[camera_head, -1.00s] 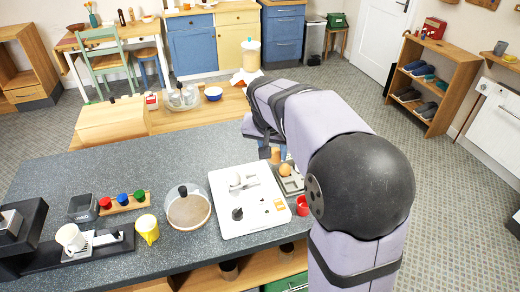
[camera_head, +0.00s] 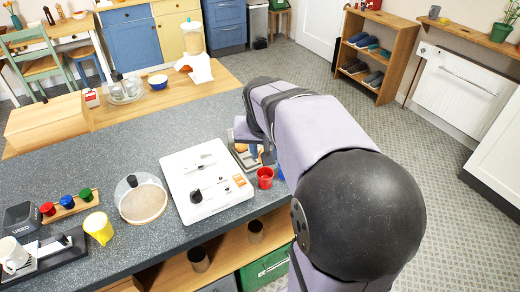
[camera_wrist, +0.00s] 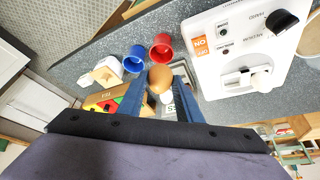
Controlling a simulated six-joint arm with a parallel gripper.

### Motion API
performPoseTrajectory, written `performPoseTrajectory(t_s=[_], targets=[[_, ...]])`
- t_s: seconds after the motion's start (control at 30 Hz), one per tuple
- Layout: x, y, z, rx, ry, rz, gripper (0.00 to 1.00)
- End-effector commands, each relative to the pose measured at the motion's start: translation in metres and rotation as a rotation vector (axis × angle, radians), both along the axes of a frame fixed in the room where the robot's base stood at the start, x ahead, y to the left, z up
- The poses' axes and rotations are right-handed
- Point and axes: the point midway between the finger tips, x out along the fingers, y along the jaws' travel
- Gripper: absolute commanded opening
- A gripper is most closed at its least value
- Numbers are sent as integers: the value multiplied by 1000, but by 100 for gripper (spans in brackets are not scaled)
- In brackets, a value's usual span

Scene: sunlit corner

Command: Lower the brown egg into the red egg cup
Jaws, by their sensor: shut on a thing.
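The brown egg (camera_wrist: 160,78) sits between the blue fingers of my gripper (camera_wrist: 160,98) in the wrist view, and the gripper is shut on it. The red egg cup (camera_wrist: 161,47) stands on the counter just beyond the egg in that view. A blue cup (camera_wrist: 135,58) stands beside the red one. In the head view the red egg cup (camera_head: 265,178) is right of the white appliance, near the counter's front edge. My arm hides most of the gripper there. I cannot tell from these views how high the egg is above the counter.
The white appliance (camera_head: 206,180) with a black knob stands left of the red cup. A grey tray (camera_head: 244,157) lies behind the cup, partly hidden by my arm. A colourful box (camera_wrist: 105,100) is left of the fingers in the wrist view.

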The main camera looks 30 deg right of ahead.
Motion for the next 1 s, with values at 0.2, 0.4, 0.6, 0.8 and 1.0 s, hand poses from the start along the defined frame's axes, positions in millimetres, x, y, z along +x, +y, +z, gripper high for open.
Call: performPoseTrajectory(t_s=[0.2,0.4,0.6,0.8,1.0], targets=[[0,0,0,0,0,0,23],[0,-1,0,0,0,0,23],[4,-4,0,0,2,0,23],[7,-5,0,0,0,0,23],[7,-5,0,0,0,0,23]])
